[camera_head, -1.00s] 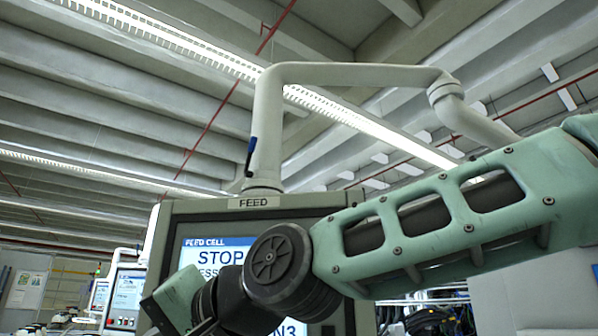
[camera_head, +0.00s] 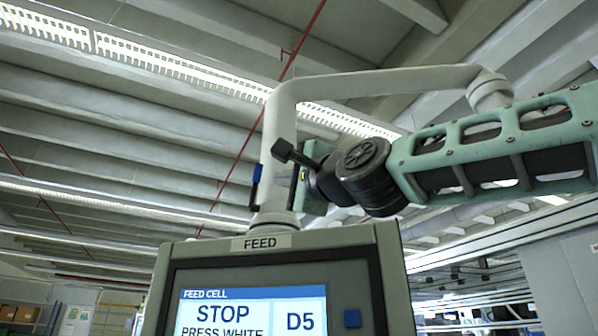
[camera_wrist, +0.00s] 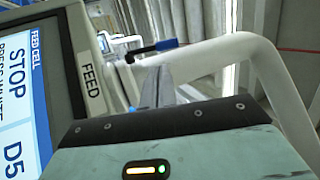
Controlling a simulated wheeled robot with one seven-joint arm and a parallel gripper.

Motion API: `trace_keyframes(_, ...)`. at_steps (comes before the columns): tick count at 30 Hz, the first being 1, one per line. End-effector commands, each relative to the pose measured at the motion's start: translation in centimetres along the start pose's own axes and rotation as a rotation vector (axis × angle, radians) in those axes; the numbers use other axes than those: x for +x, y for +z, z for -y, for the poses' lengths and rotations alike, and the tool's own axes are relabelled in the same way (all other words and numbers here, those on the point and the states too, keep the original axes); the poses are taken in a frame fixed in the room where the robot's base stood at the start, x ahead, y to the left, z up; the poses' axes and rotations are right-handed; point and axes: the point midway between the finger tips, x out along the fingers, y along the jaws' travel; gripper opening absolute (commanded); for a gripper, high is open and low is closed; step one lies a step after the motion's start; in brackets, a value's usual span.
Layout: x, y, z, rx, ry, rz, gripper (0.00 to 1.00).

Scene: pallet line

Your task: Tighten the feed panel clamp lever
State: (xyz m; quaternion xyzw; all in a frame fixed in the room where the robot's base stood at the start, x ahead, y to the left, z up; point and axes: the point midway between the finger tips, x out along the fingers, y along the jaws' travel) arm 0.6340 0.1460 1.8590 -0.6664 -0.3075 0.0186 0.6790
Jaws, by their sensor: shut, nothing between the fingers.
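The clamp lever, with a blue grip (camera_head: 257,173) and a dark lower end, stands roughly upright on the left side of the pale support post above the feed panel (camera_head: 385,262). In the wrist view the lever (camera_wrist: 167,44) lies just beyond my fingertips; contact cannot be told. My gripper (camera_head: 293,185) is right of the post in the head view, across the post from the lever. In the wrist view my gripper (camera_wrist: 160,74) shows grey fingers close together, shut and empty. The panel screen (camera_head: 240,313) reads STOP, PRESS WHITE, D5, and its lower part is cut off.
The pale support pipe (camera_head: 390,84) rises from the panel top, bends and runs right above my arm. Shelves with boxes (camera_head: 20,314) stand far left. Open air lies left of the post.

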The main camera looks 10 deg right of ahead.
Motion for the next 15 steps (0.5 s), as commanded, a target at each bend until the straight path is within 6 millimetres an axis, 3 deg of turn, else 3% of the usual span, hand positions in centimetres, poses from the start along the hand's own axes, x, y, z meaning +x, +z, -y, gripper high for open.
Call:
trace_keyframes(1, 1.4, 0.0, 0.5, 0.001, 0.002, 0.001, 0.00)
trace_keyframes(6, 4.4, 0.0, 0.5, 0.001, 0.003, 0.002, 0.00)
trace_keyframes(15, 7.1, 0.1, 0.1, 0.000, 0.002, 0.001, 0.00)
